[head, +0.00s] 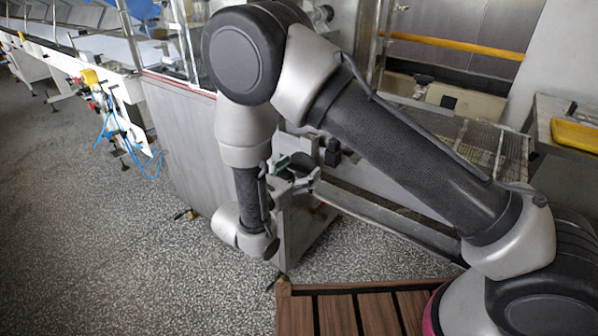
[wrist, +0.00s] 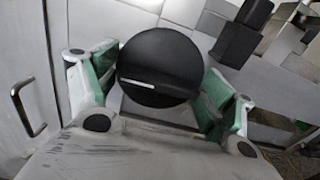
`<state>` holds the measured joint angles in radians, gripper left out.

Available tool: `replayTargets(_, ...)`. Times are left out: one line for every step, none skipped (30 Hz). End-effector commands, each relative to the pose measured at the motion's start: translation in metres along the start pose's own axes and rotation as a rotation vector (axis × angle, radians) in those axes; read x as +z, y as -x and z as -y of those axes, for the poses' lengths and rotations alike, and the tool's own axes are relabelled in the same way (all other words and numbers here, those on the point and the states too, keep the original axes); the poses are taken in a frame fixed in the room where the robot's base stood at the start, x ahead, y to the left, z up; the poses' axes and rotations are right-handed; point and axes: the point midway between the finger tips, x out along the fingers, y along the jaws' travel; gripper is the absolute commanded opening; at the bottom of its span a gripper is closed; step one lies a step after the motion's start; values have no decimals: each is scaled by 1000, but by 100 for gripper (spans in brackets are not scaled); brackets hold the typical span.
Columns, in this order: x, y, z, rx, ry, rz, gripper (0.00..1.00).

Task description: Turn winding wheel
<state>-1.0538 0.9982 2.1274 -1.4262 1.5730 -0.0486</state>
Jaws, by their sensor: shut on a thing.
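The winding wheel is a round black disc (wrist: 160,50) with a white line across its face. In the wrist view the line lies nearly level, a little below the middle. My gripper (wrist: 160,78) has its grey-green fingers on either side of the wheel, shut on it. In the head view my gripper (head: 291,170) is at the side of the grey machine cabinet, partly behind my arm. The dark wheel (head: 303,162) shows there only in part. The finger contact is partly hidden.
A black block (wrist: 238,42) stands close to the wheel at the upper right. A metal handle (wrist: 24,108) is on the panel at left. In the head view a mesh conveyor (head: 470,140) and a yellow tray (head: 577,135) are at right. Open speckled floor lies at left.

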Motion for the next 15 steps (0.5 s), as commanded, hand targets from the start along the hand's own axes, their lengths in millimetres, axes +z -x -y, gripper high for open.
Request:
replayTargets(0,-1,0,-3,-34,0,58)
replayTargets(0,-1,0,-3,-49,0,58)
replayTargets(0,-1,0,-3,-66,0,58)
replayTargets(0,-2,0,-3,-72,0,58)
replayTargets(0,-2,0,-3,-76,0,58)
replayTargets(0,-2,0,-3,-78,0,58)
replayTargets(0,-2,0,-3,-78,0,58)
replayTargets(0,-2,0,-3,-77,0,58)
replayTargets(0,-2,0,-3,-77,0,58)
replayTargets(0,-2,0,-3,-76,0,58)
replayTargets(0,-2,0,-3,-76,0,58)
replayTargets(0,-2,0,-3,-76,0,58)
replayTargets(0,-2,0,-3,-76,0,88)
replayTargets(0,-2,0,-3,-76,0,93)
replayTargets(0,-2,0,-3,-75,0,93)
